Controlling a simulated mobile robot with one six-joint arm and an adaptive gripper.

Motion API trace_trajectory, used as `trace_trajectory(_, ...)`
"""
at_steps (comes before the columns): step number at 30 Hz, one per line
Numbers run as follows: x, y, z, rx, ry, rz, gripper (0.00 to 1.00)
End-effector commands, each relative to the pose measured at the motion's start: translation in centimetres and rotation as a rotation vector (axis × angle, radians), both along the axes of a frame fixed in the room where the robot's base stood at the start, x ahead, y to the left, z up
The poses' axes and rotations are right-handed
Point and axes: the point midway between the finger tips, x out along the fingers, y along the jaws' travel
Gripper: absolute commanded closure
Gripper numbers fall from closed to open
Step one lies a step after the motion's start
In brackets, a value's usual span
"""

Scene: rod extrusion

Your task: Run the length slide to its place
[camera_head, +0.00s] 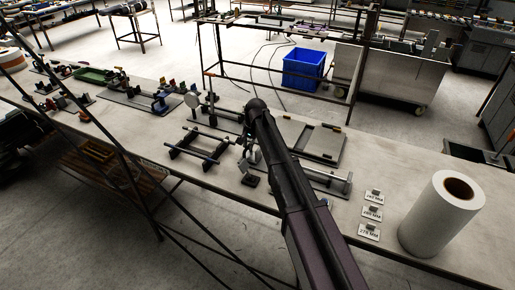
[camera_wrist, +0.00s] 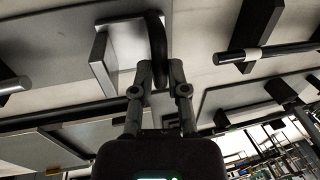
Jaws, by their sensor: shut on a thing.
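My gripper (camera_wrist: 160,74) is shut on a dark curved handle (camera_wrist: 156,40), which I take to be part of the length slide. A pale angled block (camera_wrist: 104,62) stands just left of the handle in the wrist view; I cannot tell whether they are joined. In the head view, my gripper (camera_head: 250,165) is low over the bench, at the left end of a rail fixture. That fixture's upright end plate (camera_head: 348,184) shows to the right of my arm. My arm covers the fixture's middle, so the slide's place along it is hidden.
A dark rod frame (camera_head: 197,148) lies to the left, and a flat grey tray (camera_head: 318,143) lies behind my arm. Length cards (camera_head: 372,213) and a large white roll (camera_head: 442,215) stand at the right. A blue bin (camera_head: 303,69) is on the floor beyond the bench.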

Motion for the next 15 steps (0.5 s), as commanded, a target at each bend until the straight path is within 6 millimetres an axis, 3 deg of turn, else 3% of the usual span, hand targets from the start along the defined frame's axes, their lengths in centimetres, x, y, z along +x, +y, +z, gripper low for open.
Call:
trace_trajectory(10, 0.2, 0.88, 0.04, 0.007, -0.002, 0.002, 1.0)
trace_trajectory(11, 0.2, 0.89, 0.04, 0.007, -0.002, 0.002, 0.72)
trace_trajectory(12, 0.21, 0.89, 0.04, 0.006, -0.003, 0.002, 0.6)
trace_trajectory(13, 0.21, 0.88, 0.04, 0.006, -0.003, 0.002, 0.51)
trace_trajectory(15, 0.2, 0.82, 0.03, 0.006, -0.002, 0.002, 0.47)
